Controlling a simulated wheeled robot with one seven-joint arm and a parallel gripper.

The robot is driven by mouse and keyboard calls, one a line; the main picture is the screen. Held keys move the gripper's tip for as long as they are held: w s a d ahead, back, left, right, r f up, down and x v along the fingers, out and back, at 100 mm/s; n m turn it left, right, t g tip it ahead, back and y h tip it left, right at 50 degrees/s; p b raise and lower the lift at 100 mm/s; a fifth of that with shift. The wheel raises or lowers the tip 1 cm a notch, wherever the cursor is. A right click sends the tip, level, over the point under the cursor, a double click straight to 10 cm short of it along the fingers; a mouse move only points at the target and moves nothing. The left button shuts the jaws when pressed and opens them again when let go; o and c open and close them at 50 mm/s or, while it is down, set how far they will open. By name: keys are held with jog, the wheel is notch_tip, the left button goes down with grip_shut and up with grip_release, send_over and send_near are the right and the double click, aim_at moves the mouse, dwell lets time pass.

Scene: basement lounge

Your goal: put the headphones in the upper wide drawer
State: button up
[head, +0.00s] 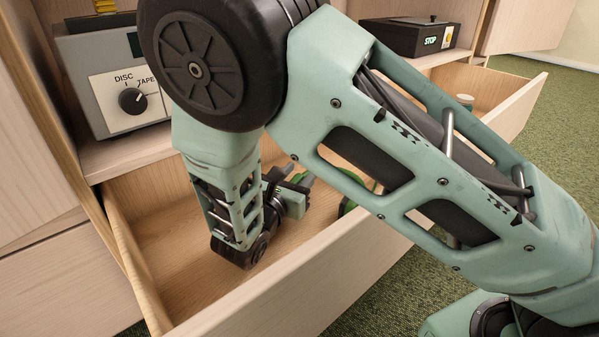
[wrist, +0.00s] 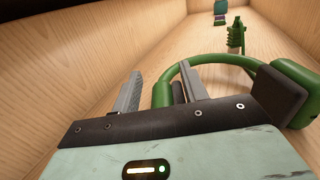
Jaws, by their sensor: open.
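The upper wide drawer is pulled open, and its pale wooden front (head: 300,285) shows in the head view. The green headphones with dark ear pads lie inside on the drawer floor. In the wrist view their curved green headband (wrist: 215,60) and one ear cup (wrist: 292,85) show clearly. In the head view my arm hides most of them. My gripper (head: 303,182) is down inside the drawer. In the wrist view my gripper (wrist: 156,92) is open, with a green part of the headphones showing between or just beyond its fingers. I cannot tell whether they touch.
A grey device with a DISC/TAPE knob (head: 110,85) and a black box reading STOP (head: 408,38) stand on the shelf above. The drawer's left floor is bare.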

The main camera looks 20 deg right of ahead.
jog(key=p+v, duration=0.1)
jog(key=v, duration=0.1)
jog(key=p+v, duration=0.2)
jog(key=v, duration=0.1)
jog(key=shift+s+a+r, duration=0.15)
jog(key=shift+a+r, duration=0.05)
jog(key=shift+a, duration=0.05)
jog(key=shift+s+a+f, duration=0.2)
jog(key=shift+s+a, duration=0.25)
